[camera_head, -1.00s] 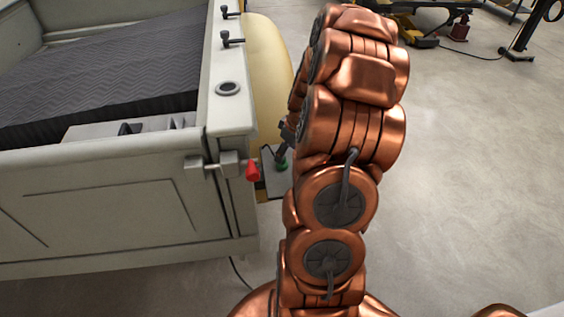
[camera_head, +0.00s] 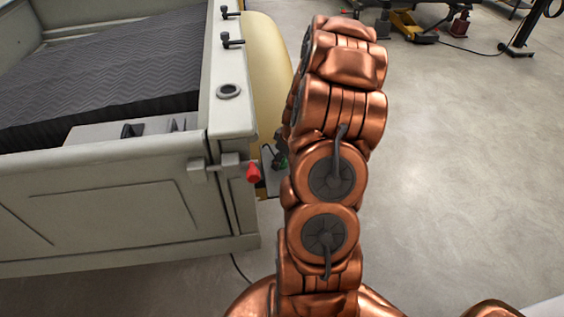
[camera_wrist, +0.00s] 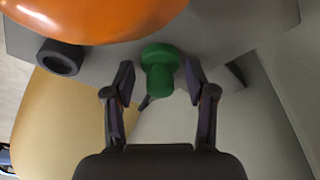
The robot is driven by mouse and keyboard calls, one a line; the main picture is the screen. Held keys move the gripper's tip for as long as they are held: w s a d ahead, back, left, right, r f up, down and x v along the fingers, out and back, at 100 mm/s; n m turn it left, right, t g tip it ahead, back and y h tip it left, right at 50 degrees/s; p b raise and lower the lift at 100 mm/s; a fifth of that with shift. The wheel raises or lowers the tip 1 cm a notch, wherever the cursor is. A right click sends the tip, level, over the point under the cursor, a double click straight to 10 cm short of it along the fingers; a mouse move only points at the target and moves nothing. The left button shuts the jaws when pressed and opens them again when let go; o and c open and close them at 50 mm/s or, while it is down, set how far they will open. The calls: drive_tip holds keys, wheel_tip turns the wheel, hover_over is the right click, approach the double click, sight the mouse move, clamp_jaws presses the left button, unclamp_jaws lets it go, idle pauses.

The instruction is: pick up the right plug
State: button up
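A green plug (camera_wrist: 159,70) with a round head and a narrower round end shows in the wrist view, at a grey surface. My gripper (camera_wrist: 160,83) is open, with one finger on each side of the plug. Small gaps show between the fingers and the plug, so it is not clamped. In the head view a bit of green (camera_head: 282,161) shows beside the truck, just left of my copper arm. The arm hides most of my gripper there.
A pale truck bed (camera_head: 110,205) with a dark ridged mat (camera_head: 110,75) fills the left. An orange rounded object (camera_wrist: 90,18) and a dark ring (camera_wrist: 60,58) are close in the wrist view. Open floor lies right.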

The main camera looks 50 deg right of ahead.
drive_tip(key=c, duration=0.7)
drive_tip(key=shift+r, duration=0.1)
wheel_tip(320, 180, up, 8)
drive_tip(key=b, duration=0.3)
drive_tip(key=shift+r, duration=0.9)
